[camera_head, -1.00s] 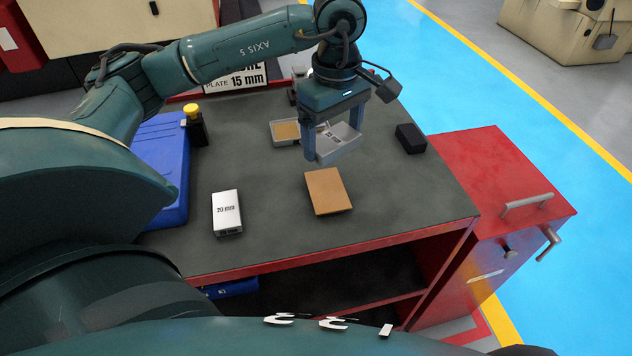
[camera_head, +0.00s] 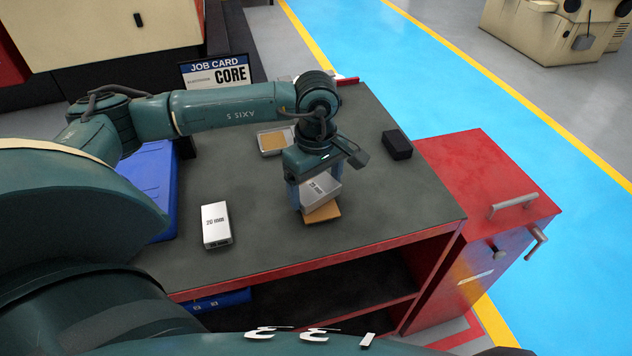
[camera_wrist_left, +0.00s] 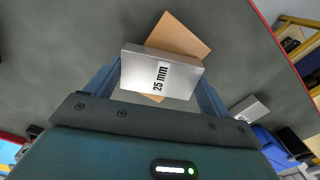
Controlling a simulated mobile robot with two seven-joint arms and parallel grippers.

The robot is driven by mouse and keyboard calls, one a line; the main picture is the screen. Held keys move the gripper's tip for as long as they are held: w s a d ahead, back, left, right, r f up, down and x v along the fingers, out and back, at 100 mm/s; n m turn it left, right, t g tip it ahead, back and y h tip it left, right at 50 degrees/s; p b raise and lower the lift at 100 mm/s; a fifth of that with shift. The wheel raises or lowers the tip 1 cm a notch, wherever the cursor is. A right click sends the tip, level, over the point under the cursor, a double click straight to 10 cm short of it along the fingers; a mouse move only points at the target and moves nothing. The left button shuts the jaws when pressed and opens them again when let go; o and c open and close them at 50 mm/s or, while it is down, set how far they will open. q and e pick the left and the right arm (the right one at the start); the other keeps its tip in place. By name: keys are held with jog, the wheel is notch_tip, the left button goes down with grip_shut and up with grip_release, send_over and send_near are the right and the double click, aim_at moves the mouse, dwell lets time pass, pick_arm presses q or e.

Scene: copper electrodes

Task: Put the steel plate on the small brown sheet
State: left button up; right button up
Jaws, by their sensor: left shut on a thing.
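A silver steel plate (camera_head: 321,194) marked 25 mm is between the fingers of my left gripper (camera_head: 317,188), which is shut on it. It also shows in the left wrist view (camera_wrist_left: 165,74). The small brown sheet (camera_head: 326,213) lies on the dark table under the plate, partly hidden by it. In the left wrist view the sheet (camera_wrist_left: 180,34) sticks out at a different angle from the plate. I cannot tell whether plate and sheet touch. A second silver plate (camera_head: 216,226) marked 20 mm lies to the left. My right gripper is not in view.
A grey tray (camera_head: 262,148) with a brown piece stands behind my left gripper. A black block (camera_head: 397,145) lies at the back right. A blue case (camera_head: 153,190) is at the left edge. A job card (camera_head: 217,71) stands behind. The front of the table is clear.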

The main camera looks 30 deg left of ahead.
aim_at(316, 189)
pick_arm(q)
jog(key=o, duration=1.2)
jog(key=shift+f, duration=0.1)
jog(key=o, duration=0.4)
jog(key=shift+r, duration=0.25)
notch_tip(316, 189, up, 12)
jog(key=shift+f+b, duration=0.1)
jog(key=shift+b, duration=0.35)
jog(key=shift+s, duration=0.1)
